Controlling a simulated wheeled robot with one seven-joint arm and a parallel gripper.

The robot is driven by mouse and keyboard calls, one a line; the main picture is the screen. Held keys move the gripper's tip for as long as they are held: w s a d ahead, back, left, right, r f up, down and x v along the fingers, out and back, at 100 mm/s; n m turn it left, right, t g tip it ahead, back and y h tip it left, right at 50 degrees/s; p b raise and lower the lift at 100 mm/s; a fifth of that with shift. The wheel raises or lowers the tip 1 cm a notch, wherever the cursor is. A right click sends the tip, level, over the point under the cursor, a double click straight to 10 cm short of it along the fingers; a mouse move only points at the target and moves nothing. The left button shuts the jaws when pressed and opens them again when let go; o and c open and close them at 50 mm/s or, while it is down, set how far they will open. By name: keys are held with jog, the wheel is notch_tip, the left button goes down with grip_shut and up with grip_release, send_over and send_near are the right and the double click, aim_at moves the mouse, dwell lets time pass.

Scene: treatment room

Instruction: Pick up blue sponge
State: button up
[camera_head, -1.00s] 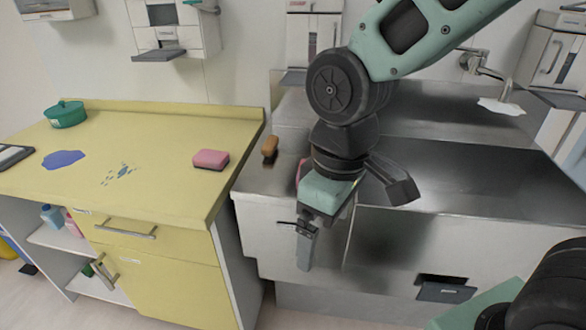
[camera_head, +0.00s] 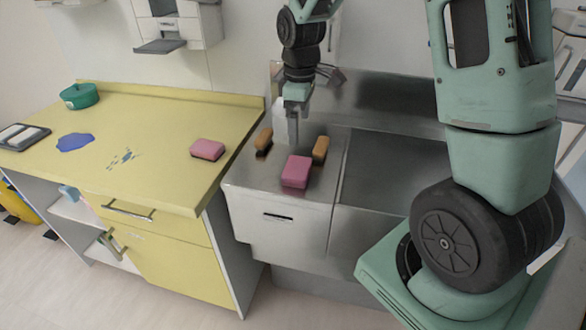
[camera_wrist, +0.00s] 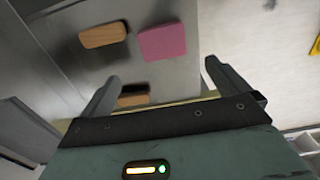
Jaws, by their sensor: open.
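I see no blue sponge in either view. A pink sponge (camera_head: 297,171) lies on the metal counter, and another pink sponge (camera_head: 207,149) lies on the yellow counter. My gripper (camera_head: 293,138) is over the metal counter, behind the nearer pink sponge. In the wrist view its jaws (camera_wrist: 162,70) are apart with nothing held. That view shows a pink sponge (camera_wrist: 162,42) beyond the fingertips and an orange-brown block (camera_wrist: 103,35) beside it. Another brown block (camera_wrist: 132,98) shows partly between the fingers.
Two orange-brown blocks, left (camera_head: 263,139) and right (camera_head: 320,149), lie near my gripper. The metal sink (camera_head: 385,175) is to the right.

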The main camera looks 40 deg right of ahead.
jog(key=p, duration=0.1)
send_over(297, 166)
jog(key=f, duration=0.8)
jog(key=shift+s+d+f, duration=0.1)
jog(key=shift+d+f, duration=0.1)
jog(key=shift+f, duration=0.05)
jog(key=shift+a+f+p, duration=0.15)
jog(key=shift+f+p, duration=0.35)
jog(key=shift+f, duration=0.85)
jog(key=shift+a+f+p, duration=0.1)
jog(key=shift+f+p, duration=0.35)
jog(key=shift+f, duration=0.85)
jog(key=c, duration=0.9)
jog(key=shift+o, duration=0.2)
jog(key=shift+r, duration=0.15)
notch_tip(297, 166, up, 10)
jog(key=b, duration=0.2)
jog(key=shift+o, duration=0.7)
